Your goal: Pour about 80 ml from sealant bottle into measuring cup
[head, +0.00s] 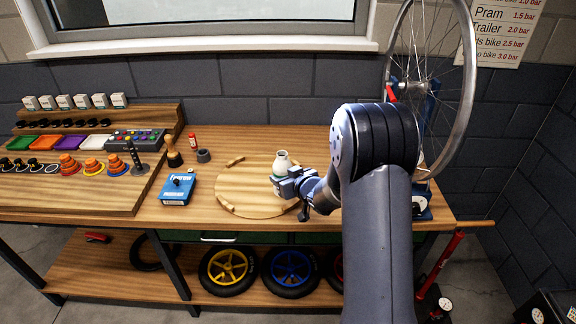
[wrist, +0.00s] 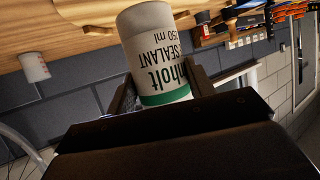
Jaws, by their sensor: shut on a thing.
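The sealant bottle (head: 282,162) is white with a green band and shows at the round wooden board in the head view. My gripper (head: 287,184) is shut on it from the right. In the wrist view the bottle (wrist: 155,50) sits between the two fingers (wrist: 162,88), its label upside down in that picture. Its neck end is hidden there by my gripper. I cannot tell whether its base touches the board. A small white cup (wrist: 35,67), likely the measuring cup, stands at the left of the wrist view. I cannot make it out in the head view, where my arm covers part of the bench.
The round wooden board (head: 235,187) has raised wooden pieces on its rim. A wheel (head: 470,75) on a stand rises at the right. Bare bench lies in front of the board.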

